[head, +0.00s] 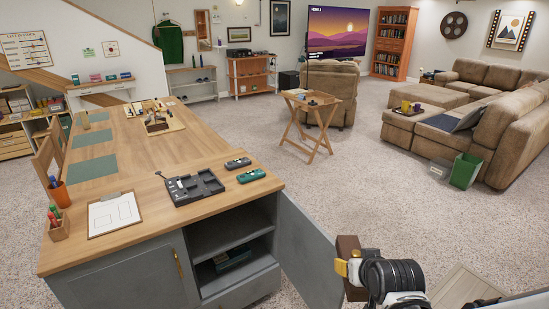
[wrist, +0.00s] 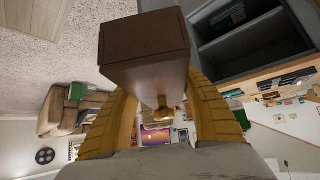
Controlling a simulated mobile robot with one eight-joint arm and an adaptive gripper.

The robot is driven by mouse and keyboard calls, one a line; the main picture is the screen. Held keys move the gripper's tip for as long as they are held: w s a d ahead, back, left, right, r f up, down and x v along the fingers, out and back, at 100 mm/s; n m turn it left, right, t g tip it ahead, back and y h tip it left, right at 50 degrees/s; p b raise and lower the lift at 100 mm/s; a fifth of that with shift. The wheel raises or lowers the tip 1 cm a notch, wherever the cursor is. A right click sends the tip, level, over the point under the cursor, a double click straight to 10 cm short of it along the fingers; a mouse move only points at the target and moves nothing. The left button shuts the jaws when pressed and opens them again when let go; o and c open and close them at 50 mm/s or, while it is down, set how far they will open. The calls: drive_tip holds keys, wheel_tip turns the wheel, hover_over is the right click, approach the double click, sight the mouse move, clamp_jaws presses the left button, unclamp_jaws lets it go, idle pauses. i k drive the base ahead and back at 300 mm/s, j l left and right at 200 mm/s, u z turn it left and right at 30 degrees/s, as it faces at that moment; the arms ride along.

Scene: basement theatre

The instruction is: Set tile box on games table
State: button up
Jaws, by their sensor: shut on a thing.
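The tile box is a dark brown block (head: 350,246), at the lower right of the head view beside the open grey cabinet door. My gripper (head: 350,266) is shut on it, with a yellow finger showing against its side. In the wrist view the tile box (wrist: 145,50) sits between my two yellow fingers, clear of any surface. A large wood-topped table (head: 140,160) with grey cabinets stands to the left. A small folding wooden table (head: 308,104) stands further back. I cannot tell from the pictures which one is the games table.
The open cabinet door (head: 305,250) sticks out between my gripper and the large table. A green bin (head: 465,171) stands by the sofa (head: 515,125). Carpet in the middle is clear.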

sight(177, 146)
drive_tip(key=i+l+z, duration=0.35)
drive_tip(key=i+z, duration=0.4)
drive_tip(key=i+l+z, duration=0.1)
drive_tip(key=i+z, duration=0.25)
drive_tip(key=i+l+u, duration=0.15)
drive_tip(key=i, duration=0.4)
drive_tip(key=i+l+u, duration=0.15)
drive_tip(key=i, duration=0.4)
drive_tip(key=i+j+u, duration=0.2)
drive_tip(key=i+u, duration=0.25)
drive_tip(key=i+j+u, duration=0.15)
drive_tip(key=u, duration=0.3)
drive_tip(key=i+l+u, duration=0.1)
drive_tip(key=i+u, duration=0.3)
drive_tip(key=i+l+u, duration=0.15)
drive_tip(key=i+u, duration=0.3)
drive_tip(key=i+j+u, duration=0.3)
drive_tip(key=i, duration=0.2)
drive_tip(key=i+j+u, duration=0.25)
drive_tip(key=i, duration=0.3)
drive_tip(key=i+u, duration=0.3)
drive_tip(key=i, duration=0.2)
